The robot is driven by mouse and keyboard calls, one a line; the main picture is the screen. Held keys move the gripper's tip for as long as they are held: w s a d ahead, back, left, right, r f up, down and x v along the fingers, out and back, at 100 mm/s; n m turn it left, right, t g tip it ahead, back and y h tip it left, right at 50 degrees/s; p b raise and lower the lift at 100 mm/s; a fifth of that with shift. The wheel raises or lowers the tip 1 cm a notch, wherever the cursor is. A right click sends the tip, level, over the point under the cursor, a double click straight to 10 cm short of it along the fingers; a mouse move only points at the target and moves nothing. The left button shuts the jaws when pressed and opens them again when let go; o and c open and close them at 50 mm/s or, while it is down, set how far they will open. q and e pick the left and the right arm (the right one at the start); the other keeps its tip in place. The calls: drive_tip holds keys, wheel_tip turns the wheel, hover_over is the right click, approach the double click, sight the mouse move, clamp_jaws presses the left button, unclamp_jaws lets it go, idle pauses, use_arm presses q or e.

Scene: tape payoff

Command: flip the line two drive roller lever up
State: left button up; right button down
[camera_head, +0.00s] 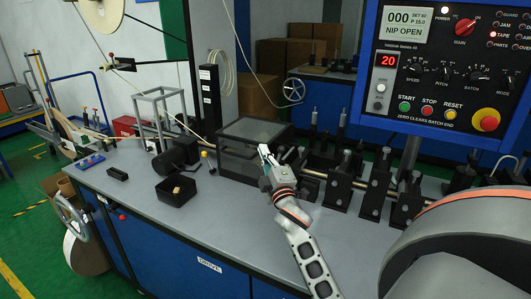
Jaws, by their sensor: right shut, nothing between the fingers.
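My right gripper (266,153) is shut and empty. It is in front of the dark, see-through guard box (238,160), at its right side, and overlaps it in the picture. I cannot tell whether they touch. A short lever with a yellow ball knob (204,154) stands left of the guard box, by a black motor (178,153). I cannot tell for sure that it is the line two drive roller lever. My left gripper is not in view.
A row of black roller stands (375,183) runs right of my gripper. A control panel (445,65) reading "NIP OPEN" hangs above them. A black open bin (176,191) sits on the grey bench (215,221). The bench front is mostly clear.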

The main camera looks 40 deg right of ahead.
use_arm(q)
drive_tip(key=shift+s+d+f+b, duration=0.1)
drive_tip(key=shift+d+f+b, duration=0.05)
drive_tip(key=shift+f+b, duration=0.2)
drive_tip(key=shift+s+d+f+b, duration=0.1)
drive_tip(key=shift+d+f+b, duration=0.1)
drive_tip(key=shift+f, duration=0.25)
use_arm(e)
drive_tip(key=v, duration=0.9)
drive_tip(key=shift+f, duration=0.3)
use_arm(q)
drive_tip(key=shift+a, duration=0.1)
use_arm(e)
drive_tip(key=shift+d, duration=0.15)
